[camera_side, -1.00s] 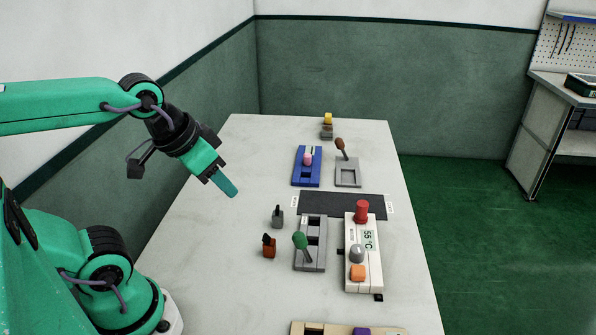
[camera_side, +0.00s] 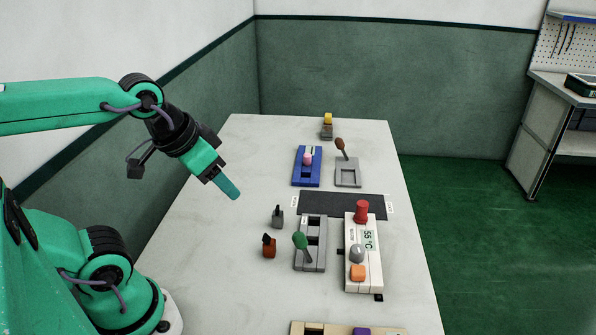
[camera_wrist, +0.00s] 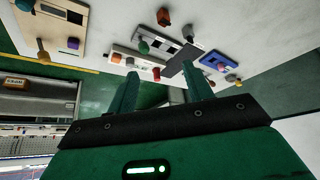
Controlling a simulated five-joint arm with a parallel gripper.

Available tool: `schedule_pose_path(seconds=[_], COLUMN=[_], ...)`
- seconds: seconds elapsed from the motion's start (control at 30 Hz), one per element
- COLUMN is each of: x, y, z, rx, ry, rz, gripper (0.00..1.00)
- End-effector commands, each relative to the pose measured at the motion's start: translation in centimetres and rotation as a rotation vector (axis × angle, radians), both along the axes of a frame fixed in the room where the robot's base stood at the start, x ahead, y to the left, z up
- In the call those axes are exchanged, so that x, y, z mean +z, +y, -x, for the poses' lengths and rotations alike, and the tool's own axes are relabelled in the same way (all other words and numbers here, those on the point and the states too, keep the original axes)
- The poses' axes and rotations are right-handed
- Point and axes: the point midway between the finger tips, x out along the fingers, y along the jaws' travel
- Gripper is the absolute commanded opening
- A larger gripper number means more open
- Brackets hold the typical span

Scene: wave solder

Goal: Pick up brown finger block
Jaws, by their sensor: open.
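The brown finger block (camera_side: 269,247) is a small brown block with a dark upper part, standing on the table left of the grey fixture with the green-knobbed lever. In the wrist view the brown block (camera_wrist: 163,17) shows near the top edge. My gripper (camera_side: 229,187) hangs in the air above the table, up and left of the brown block and apart from it. The wrist view shows my gripper (camera_wrist: 163,90) with its two fingers spread and nothing between them.
A dark grey finger block (camera_side: 277,216) stands just behind the brown one. The grey fixture (camera_side: 311,243) and a white panel with red, grey and orange knobs (camera_side: 363,272) lie to the right. A blue fixture (camera_side: 307,166) lies farther back. The table's left side is clear.

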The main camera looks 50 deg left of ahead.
Motion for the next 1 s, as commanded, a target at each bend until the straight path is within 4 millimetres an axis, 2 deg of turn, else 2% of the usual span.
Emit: schedule_pose_path(seconds=[0.27,0.47,0.77,1.0], x=[-0.3,-1.4,-4.6,-7.8], y=[0.1,0.2,0.6,1.0], z=[-0.5,-1.9,-5.0,-7.1], rx=[-0.023,-0.100,-0.290,-0.454], ry=[0.019,0.074,0.196,0.291], rz=[-0.014,-0.052,-0.127,-0.169], gripper=[0.51,0.51,0.51,0.51])
